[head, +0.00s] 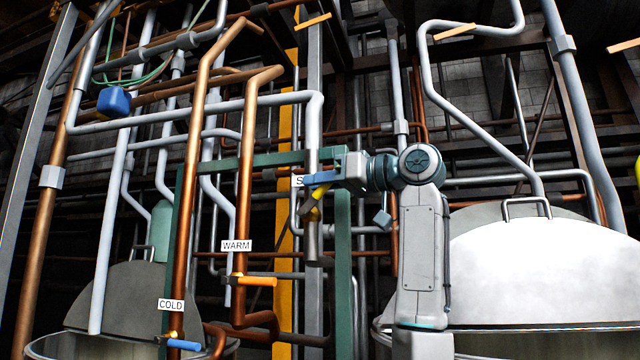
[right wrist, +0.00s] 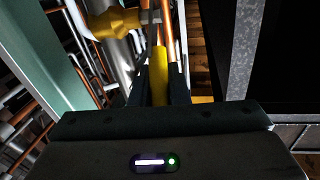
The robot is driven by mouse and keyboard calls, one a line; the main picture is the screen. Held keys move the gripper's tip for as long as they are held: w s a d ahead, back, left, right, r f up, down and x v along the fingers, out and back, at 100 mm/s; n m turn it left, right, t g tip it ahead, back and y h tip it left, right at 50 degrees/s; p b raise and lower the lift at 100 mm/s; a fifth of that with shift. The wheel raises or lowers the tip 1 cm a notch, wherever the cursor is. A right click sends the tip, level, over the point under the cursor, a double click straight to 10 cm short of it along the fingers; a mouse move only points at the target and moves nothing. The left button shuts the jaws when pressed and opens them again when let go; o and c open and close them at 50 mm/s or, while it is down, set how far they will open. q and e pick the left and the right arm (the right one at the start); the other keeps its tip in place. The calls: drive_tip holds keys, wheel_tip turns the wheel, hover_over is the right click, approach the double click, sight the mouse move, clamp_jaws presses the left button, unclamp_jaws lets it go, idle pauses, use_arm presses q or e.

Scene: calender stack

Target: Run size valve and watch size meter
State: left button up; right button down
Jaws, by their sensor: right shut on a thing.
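The size valve is a yellow valve (head: 316,204) on a grey vertical pipe, beside a white label (head: 298,181) of which only an "S" shows. My right gripper (head: 313,181) reaches in from the right at the valve and hides part of the label. In the right wrist view, the gripper (right wrist: 158,75) is shut on the yellow valve handle (right wrist: 160,72), which lies between its dark fingers. The yellow valve body (right wrist: 114,22) shows just beyond. I cannot make out a size meter. My left gripper is not in view.
Copper pipes carry WARM (head: 236,246) and COLD (head: 171,305) labels, with an orange handle (head: 256,281) and a blue handle (head: 184,345). A green frame (head: 342,270) stands close to the gripper. Large metal vats stand at lower left and right (head: 545,270).

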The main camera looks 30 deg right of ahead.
sight(324, 192)
drive_tip(key=f+t+y+b, duration=0.1)
drive_tip(key=t+b, duration=0.1)
drive_tip(key=b, duration=0.2)
drive_tip(key=s+d+f+m+t+b, duration=0.1)
drive_tip(key=t+b, duration=0.2)
drive_tip(key=b, duration=0.1)
drive_tip(key=s+f+m+t+y+b, duration=0.1)
drive_tip(key=f+t+b, duration=0.1)
drive_tip(key=b, duration=0.2)
drive_tip(key=shift+d+y, duration=0.3)
drive_tip(key=shift+d, duration=0.05)
drive_tip(key=shift+d+f+m+t+b, duration=0.1)
drive_tip(key=shift+f+m+t+b, duration=0.05)
drive_tip(key=shift+m+t+b, duration=0.35)
drive_tip(key=shift+t, duration=0.3)
drive_tip(key=c, duration=1.4)
unclamp_jaws()
drive_tip(key=shift+s, duration=0.1)
